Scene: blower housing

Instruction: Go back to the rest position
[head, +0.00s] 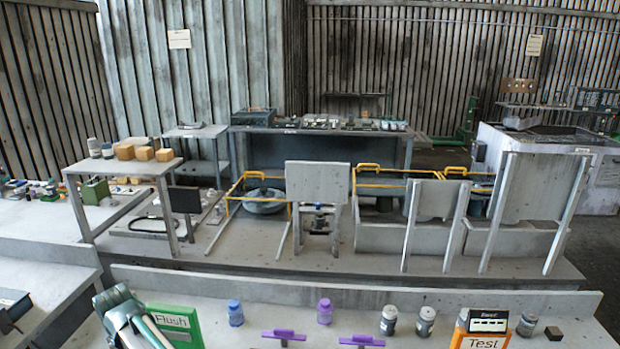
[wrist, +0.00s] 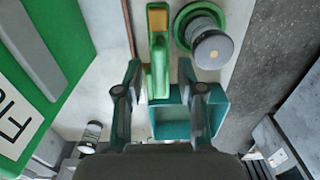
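My gripper (wrist: 159,75) shows in the wrist view with its two dark fingers spread apart. A green upright piece with an orange-brown top (wrist: 157,45) stands in line with the gap between them, with space visible on both sides. A teal open box (wrist: 188,115) lies below and partly behind the fingers. Nothing appears gripped. In the head view, a teal and grey jointed shape (head: 128,318) at the bottom left, beside the green "Flush" sign, may be part of my arm; its fingertips cannot be made out there.
The green "Flush" sign (head: 174,324) stands close by and fills the left of the wrist view (wrist: 40,60). Jars (head: 388,320), purple handles (head: 361,341) and an orange "Test" sign (head: 484,341) line the front bench.

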